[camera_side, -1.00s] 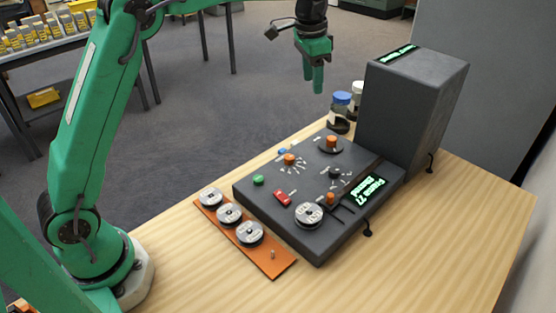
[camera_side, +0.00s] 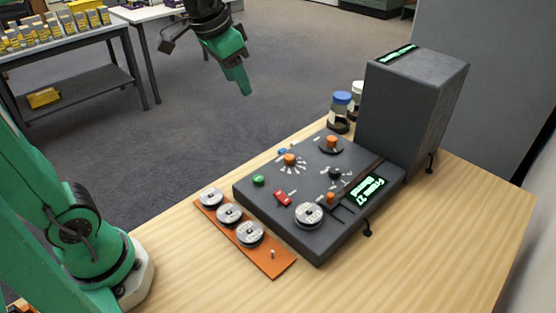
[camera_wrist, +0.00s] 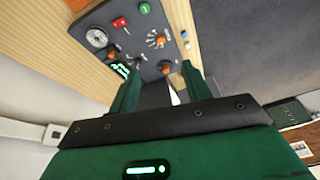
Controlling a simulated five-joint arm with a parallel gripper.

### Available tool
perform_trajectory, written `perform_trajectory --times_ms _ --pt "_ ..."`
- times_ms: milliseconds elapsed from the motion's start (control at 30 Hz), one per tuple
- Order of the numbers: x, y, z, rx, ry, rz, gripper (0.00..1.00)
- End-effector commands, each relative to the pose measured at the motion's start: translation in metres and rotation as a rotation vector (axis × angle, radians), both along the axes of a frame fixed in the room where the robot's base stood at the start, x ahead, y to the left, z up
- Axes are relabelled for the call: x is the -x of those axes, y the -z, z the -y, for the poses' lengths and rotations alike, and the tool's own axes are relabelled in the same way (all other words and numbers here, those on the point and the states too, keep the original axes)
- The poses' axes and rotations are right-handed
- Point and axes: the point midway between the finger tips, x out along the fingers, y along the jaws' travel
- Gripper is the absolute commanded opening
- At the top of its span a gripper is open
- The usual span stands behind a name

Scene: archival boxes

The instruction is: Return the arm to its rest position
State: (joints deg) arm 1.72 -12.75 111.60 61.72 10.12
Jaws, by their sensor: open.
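My gripper (camera_side: 243,88) is green and hangs in the air in the side view, above the floor at the table's far left edge. It is tilted, with its fingertips pointing down and right, and touches nothing. In the wrist view its two fingers (camera_wrist: 160,92) stand apart with nothing between them. The dark control console (camera_side: 320,232) lies on the wooden table (camera_side: 440,250), well below and to the right of my gripper.
An orange strip (camera_side: 283,263) with several metal discs lies left of the console. A tall dark box (camera_side: 415,105) and a blue-capped jar (camera_side: 341,108) stand behind it. A shelf table (camera_side: 80,75) with small boxes stands at the far left. Space around my gripper is clear.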

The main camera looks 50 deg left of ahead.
Motion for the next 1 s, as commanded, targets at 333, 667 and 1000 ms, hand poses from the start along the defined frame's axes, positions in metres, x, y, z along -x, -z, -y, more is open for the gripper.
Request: perform_trajectory --times_ms 333,667,1000 --pt "0.072 0.021 -0.007 0.033 -0.095 0.077 0.48" --pt "0.125 0.055 -0.010 0.065 -0.172 0.136 0.48" --pt "0.137 0.066 -0.011 0.074 -0.193 0.151 0.48"
